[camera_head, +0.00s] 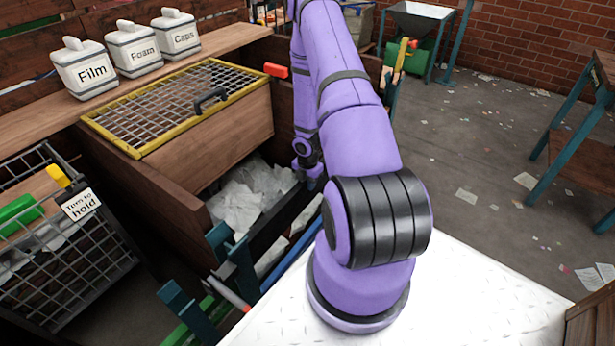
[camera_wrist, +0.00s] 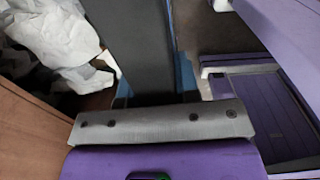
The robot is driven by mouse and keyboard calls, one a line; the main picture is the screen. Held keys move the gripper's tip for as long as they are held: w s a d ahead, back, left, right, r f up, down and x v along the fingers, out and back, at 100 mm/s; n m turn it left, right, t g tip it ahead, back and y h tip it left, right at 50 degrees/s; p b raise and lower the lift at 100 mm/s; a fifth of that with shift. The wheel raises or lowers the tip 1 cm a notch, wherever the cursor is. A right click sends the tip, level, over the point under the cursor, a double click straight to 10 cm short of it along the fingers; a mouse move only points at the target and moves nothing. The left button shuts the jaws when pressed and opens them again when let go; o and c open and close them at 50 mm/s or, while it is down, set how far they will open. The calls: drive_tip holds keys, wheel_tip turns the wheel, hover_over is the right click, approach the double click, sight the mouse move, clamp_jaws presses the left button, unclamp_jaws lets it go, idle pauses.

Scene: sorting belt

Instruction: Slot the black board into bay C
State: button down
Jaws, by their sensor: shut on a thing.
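My gripper (camera_wrist: 160,122) shows at the bottom of the wrist view as a grey bolted bar on a purple body. A flat black board (camera_wrist: 135,45) runs from this bar to the top edge of the wrist view, and my gripper is shut on it. The fingertips themselves do not show. In the head view my arm bends down on the far side, and its purple wrist (camera_head: 307,160) hangs by the scrap bin. A dark strip below the wrist may be the board; I cannot tell. No bay marked C is in view.
Crumpled white scraps (camera_head: 250,200) fill the wooden bin beside my wrist. A yellow-framed mesh lid (camera_head: 180,105) and tubs marked Film (camera_head: 85,72), Foam (camera_head: 131,51) and Caps (camera_head: 176,36) stand behind. A wire basket (camera_head: 75,265) is at left.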

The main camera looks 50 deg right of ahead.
sight(308, 202)
wheel_tip(308, 202, down, 20)
idle(1.3)
drive_tip(key=shift+f, duration=0.25)
drive_tip(key=shift+f, duration=0.5)
drive_tip(key=c, duration=0.8)
unclamp_jaws()
wheel_tip(308, 202, up, 11)
drive_tip(key=shift+f, duration=0.1)
drive_tip(key=shift+s, duration=0.1)
